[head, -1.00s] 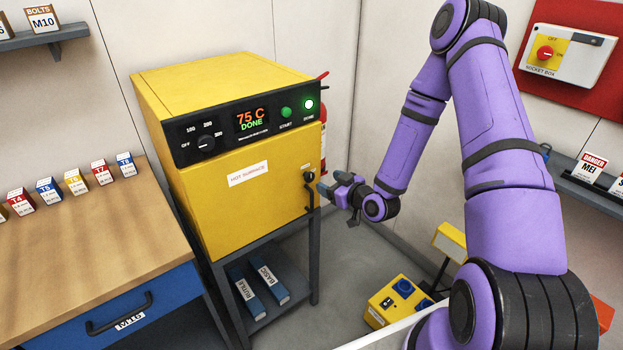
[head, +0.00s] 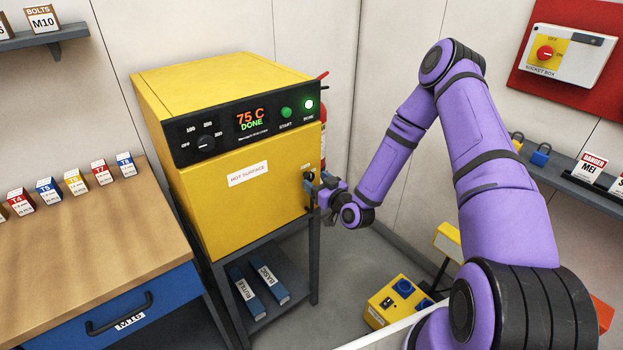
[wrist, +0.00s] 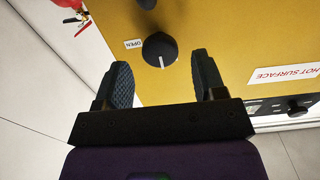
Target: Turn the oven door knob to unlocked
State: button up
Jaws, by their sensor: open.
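The yellow oven (head: 235,205) shows "75 C DONE" on its black panel. Its black door knob (wrist: 160,49) shows in the wrist view on the yellow door. A white line on the knob points down in that picture, toward my gripper. An "OPEN" label (wrist: 133,44) sits left of the knob there, and the line does not point at it. My gripper (wrist: 160,62) is open, with its fingertips on either side of the knob's near edge. I cannot tell whether they touch it. In the head view my gripper (head: 315,188) is at the door's right edge and largely hides the knob.
A red fire extinguisher (head: 323,140) stands behind the oven's right side. A wooden bench (head: 95,235) with small boxes is at left. A yellow box (head: 395,300) with blue sockets is on the floor at right. The floor between is clear.

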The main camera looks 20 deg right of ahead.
aim_at(306, 172)
jog(key=shift+x, duration=1.35)
jog(key=c, duration=0.9)
